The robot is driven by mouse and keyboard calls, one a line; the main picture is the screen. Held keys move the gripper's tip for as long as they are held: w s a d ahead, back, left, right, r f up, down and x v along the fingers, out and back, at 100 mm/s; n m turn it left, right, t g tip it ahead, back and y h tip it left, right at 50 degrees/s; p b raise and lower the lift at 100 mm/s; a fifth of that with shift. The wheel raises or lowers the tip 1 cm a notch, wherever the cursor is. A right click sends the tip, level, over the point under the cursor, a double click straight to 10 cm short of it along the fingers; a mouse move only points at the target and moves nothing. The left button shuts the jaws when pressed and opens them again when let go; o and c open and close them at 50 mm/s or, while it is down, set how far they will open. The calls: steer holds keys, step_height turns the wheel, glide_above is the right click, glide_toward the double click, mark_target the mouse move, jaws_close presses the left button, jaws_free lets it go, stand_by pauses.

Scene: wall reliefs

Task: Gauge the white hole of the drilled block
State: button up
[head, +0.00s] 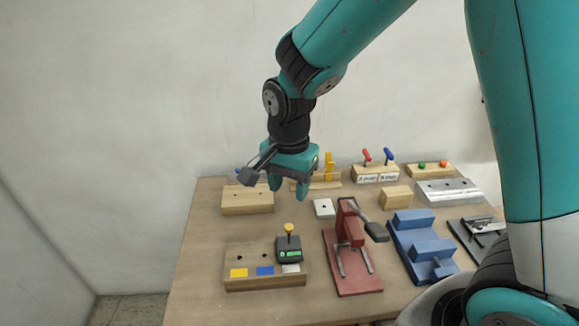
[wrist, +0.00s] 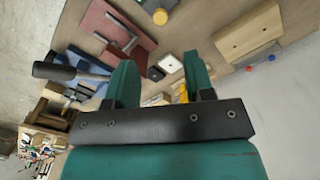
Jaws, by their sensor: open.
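The drilled block (head: 238,281) is a wooden block at the front left of the table in the head view. It has yellow (head: 239,272), blue (head: 265,270) and white (head: 291,268) patches, with two dark holes showing behind the yellow and blue ones. A dark gauge (head: 289,250) with a green display and yellow knob stands upright at the block's right end, behind the white patch. It hides the white hole; I cannot tell if its pin is inside. The yellow knob also shows in the wrist view (wrist: 160,17). My gripper (head: 288,190) is open and empty, above and behind the gauge.
A red toggle clamp (head: 349,240) stands right of the drilled block, and a blue vise (head: 420,240) beyond it. A wooden block (head: 247,201) and a white plate (head: 324,208) lie farther back. Bare table shows between the two wooden blocks.

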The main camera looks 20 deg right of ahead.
step_height(320, 180, up, 6)
steer(key=shift+f, duration=0.2)
steer(key=shift+s, duration=0.1)
stand_by(0.3)
steer(key=s+a+r+n+y+b, duration=0.1)
steer(key=s+a+n+y, duration=0.1)
steer(key=s+n, duration=0.6)
steer(key=s+a+r+n+y+b, duration=0.1)
steer(key=s+a+n+y+b, duration=0.1)
steer(key=s+n, duration=0.7)
steer(key=shift+s+a+r+n, duration=0.3)
steer(key=shift+s, duration=0.45)
